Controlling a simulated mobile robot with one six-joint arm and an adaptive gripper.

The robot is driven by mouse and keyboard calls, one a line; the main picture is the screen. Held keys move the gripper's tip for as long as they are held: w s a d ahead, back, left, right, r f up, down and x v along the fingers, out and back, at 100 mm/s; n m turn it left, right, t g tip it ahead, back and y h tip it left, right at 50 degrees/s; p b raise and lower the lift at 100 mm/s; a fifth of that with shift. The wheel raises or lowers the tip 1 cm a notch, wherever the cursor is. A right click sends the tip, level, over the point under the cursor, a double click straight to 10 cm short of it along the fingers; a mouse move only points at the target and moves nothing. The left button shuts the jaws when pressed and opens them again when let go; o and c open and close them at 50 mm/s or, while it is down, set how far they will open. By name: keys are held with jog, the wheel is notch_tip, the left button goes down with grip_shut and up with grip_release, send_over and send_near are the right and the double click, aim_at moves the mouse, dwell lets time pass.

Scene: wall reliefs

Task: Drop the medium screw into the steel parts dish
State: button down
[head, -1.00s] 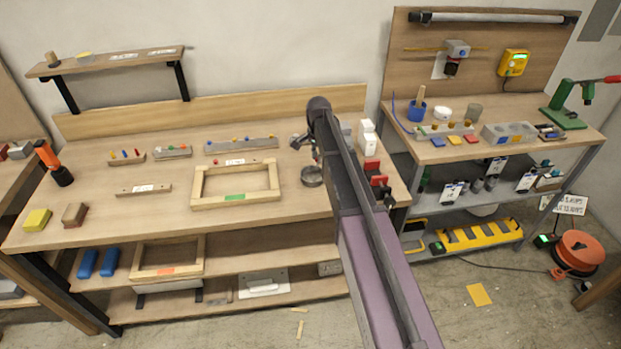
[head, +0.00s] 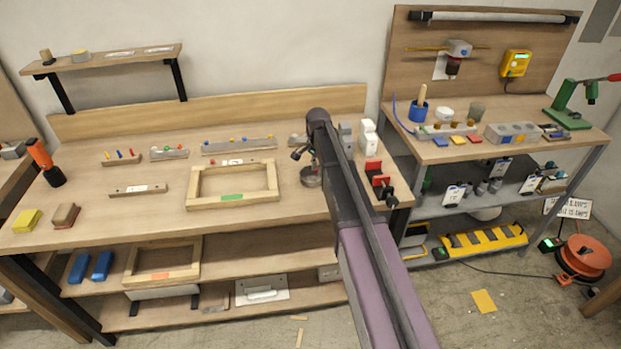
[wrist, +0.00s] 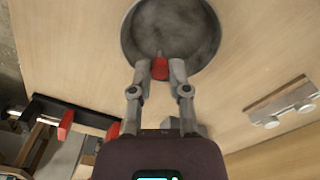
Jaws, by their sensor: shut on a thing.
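The steel parts dish (head: 310,180) is a round grey bowl on the wooden bench, right of the wooden frame. In the wrist view the dish (wrist: 150,28) fills the top middle and its inside looks empty. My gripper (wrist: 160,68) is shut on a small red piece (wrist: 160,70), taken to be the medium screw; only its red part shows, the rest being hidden. The fingertips and the screw overlap the dish's near rim in the wrist view; their height above it is unclear. In the head view my gripper (head: 305,154) is small and partly hidden by my arm.
Red-and-black clamps (head: 379,180) stand at the bench's right edge. The wooden frame (head: 233,186) lies left of the dish. Small racks with coloured pegs (head: 239,145) stand behind.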

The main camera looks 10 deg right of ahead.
jog(key=c, duration=0.5)
grip_release()
jog(key=shift+r, duration=0.15)
